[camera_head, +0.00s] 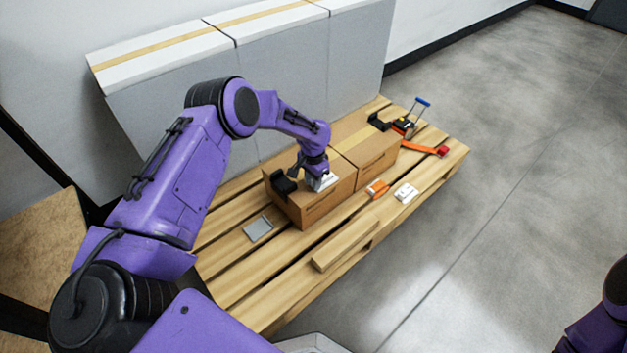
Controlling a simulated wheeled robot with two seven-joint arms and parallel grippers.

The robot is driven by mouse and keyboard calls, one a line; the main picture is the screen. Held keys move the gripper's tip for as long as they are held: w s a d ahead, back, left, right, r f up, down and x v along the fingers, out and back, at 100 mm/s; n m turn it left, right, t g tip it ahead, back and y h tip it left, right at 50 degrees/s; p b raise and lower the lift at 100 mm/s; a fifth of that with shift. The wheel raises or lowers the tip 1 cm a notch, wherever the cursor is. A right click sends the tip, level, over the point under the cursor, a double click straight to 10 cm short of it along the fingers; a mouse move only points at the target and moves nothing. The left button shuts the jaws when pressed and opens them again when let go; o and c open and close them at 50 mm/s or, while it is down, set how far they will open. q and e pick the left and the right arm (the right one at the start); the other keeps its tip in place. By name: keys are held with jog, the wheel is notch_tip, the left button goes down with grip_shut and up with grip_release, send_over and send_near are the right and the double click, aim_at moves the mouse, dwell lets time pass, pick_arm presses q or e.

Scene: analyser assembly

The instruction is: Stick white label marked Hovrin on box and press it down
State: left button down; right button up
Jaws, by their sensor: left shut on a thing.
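A brown cardboard box (312,213) stands on the wooden pallet, left of a second brown box (377,167) with a tape strip along its top. My left gripper (318,180) is over the left box's top, shut on a white label (325,182). The label is at the top near the front edge; whether it touches the box is too small to tell. Its print cannot be read. Another white label or card (406,193) with dark print lies on the pallet to the right. My right gripper is not in view; only part of that arm shows at bottom right.
An orange-and-white item (377,188) and a grey flat piece (258,229) lie on the pallet (290,297). A tape dispenser (404,125), a blue-handled tool (421,103) and an orange strap (420,147) lie at the far right. Large grey boxes (291,85) stand behind.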

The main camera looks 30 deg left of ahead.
pick_arm(q)
jog(key=c, duration=0.8)
grip_release()
notch_tip(320, 180, up, 7)
jog(key=p, duration=0.6)
jog(key=shift+r+p, duration=0.1)
jog(key=shift+p, duration=0.25)
